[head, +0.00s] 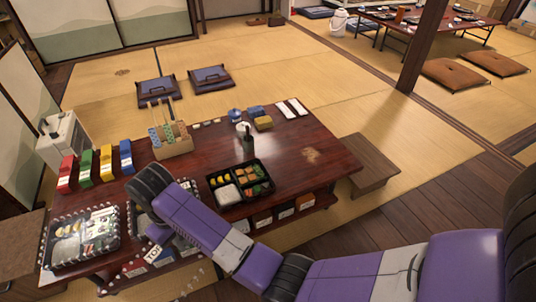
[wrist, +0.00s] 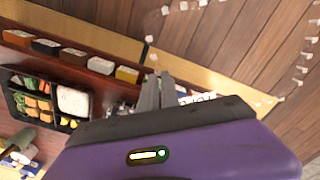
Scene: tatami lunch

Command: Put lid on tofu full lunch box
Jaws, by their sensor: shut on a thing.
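The black lunch box (head: 264,192) stands open on the low table, its compartments filled with a white block, yellow pieces, greens and orange pieces. It also shows at the left of the wrist view (wrist: 52,122). My gripper (wrist: 160,76) is shut, its grey fingers close together, beyond the table's front edge. It appears to hold a clear lid, seen only as a dotted line of pale glints (wrist: 299,82) over the floor. The lid's exact grip and tilt are hard to tell. In the head view my arm hides much of the gripper.
Another tray (head: 48,262) with a glinting clear rim stands at the table's left end. A wooden holder (head: 174,149), a dark bottle (head: 248,141) and coloured boxes (head: 65,174) stand farther back. Labelled boxes (head: 263,218) fill a shelf under the front edge. The table's right side is mostly clear.

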